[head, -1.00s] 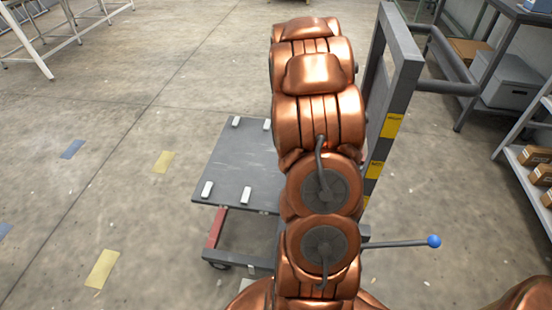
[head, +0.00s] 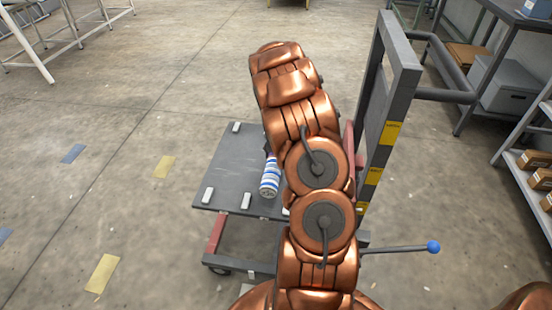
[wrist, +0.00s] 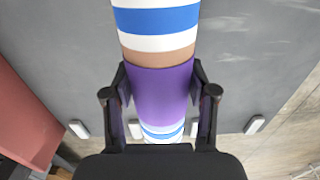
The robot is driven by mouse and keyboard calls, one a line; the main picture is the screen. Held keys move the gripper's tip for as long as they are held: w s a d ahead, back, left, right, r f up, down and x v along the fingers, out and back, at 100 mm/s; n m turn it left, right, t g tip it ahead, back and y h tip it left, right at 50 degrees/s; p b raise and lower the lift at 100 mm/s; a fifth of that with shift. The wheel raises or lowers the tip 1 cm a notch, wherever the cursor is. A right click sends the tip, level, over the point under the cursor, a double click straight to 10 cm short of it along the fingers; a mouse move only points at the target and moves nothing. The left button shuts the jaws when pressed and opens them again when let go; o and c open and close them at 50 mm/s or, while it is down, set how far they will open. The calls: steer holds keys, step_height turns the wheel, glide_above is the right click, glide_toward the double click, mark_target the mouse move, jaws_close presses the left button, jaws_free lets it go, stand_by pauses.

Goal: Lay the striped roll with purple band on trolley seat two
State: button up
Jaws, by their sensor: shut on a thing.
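The striped roll (head: 270,176) is blue and white, and it shows left of my arm, over the grey trolley deck (head: 237,154) in the head view. In the wrist view its purple band (wrist: 160,93) sits between the two fingers of my gripper (wrist: 160,92), which is shut on it. The roll's blue and white stripes (wrist: 157,20) run on beyond the band. Whether the roll touches the deck I cannot tell. White blocks stand on the deck in pairs, one near block (head: 208,195) and its neighbour (head: 246,200) at the front edge. My arm hides the deck's right part.
A grey upright frame (head: 384,110) with yellow labels rises at the trolley's right. A lever with a blue knob (head: 433,247) sticks out to the right. Shelves with boxes (head: 508,82) stand at the far right. The floor on the left is open.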

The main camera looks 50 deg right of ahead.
steer(key=shift+w+d, duration=0.1)
steer(key=shift+w, duration=0.3)
steer(key=shift+f, duration=1.75)
steer(key=shift+f, duration=0.2)
steer(key=o, duration=1.5)
steer(key=shift+o, duration=0.2)
